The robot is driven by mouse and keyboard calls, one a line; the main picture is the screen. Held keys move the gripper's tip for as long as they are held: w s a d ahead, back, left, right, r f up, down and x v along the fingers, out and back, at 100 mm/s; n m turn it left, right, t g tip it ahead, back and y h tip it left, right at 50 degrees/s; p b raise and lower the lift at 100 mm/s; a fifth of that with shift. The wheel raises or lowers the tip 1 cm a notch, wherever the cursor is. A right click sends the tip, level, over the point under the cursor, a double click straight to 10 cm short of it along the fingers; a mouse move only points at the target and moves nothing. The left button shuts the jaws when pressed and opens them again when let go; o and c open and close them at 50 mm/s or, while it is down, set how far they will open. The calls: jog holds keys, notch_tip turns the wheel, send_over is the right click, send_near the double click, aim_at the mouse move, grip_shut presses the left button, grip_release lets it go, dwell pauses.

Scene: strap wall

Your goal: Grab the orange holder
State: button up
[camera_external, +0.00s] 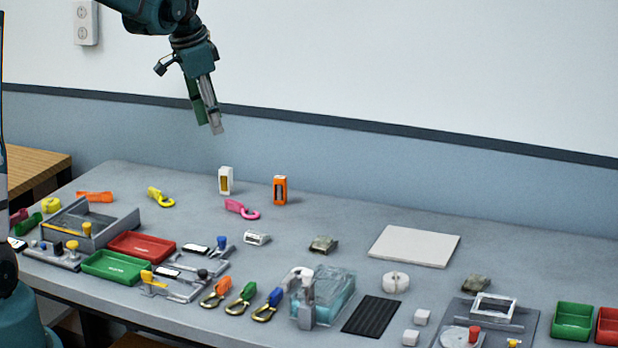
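The orange holder (280,190) stands upright toward the back middle of the grey table, with a dark opening in its front face. My gripper (212,128) hangs in the air above the back of the table, up and to the left of the holder, apart from it and pointing down. Its fingers are seen nearly edge-on, so I cannot tell whether they are open or shut. Nothing shows hanging from them.
A white holder (226,180) stands just left of the orange one, and a pink hook (242,209) lies in front between them. A white connector (256,238) lies nearer. A flat white panel (414,246) lies to the right. The front is crowded with trays and clips.

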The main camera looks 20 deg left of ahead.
jog(key=w+d+f+m+g+p, duration=0.1)
jog(key=w+d+f+m, duration=0.15)
jog(key=w, duration=0.35)
jog(key=w+d+f+m+g+p, duration=0.1)
jog(key=w+f+p, duration=0.1)
jog(key=w+f, duration=0.3)
jog(key=m+p, duration=0.2)
jog(key=m, duration=0.1)
send_over(278, 177)
jog(key=shift+g+h, duration=0.3)
jog(key=shift+g, duration=0.1)
jog(key=f, duration=0.5)
jog(key=a+f, duration=0.1)
jog(key=f, duration=0.2)
jog(key=shift+s+f, duration=0.1)
jog(key=shift+f, duration=0.2)
jog(key=shift+d+f, duration=0.1)
jog(key=shift+f, duration=0.2)
jog(key=shift+d+f, duration=0.2)
jog(key=shift+f, duration=1.1)
jog(key=shift+w+d+f, duration=0.15)
jog(key=shift+d+f, duration=0.05)
jog(key=shift+f, duration=1.1)
jog(key=shift+w+d+f, duration=0.1)
jog(key=shift+d+f, duration=0.1)
jog(key=shift+f, duration=1.05)
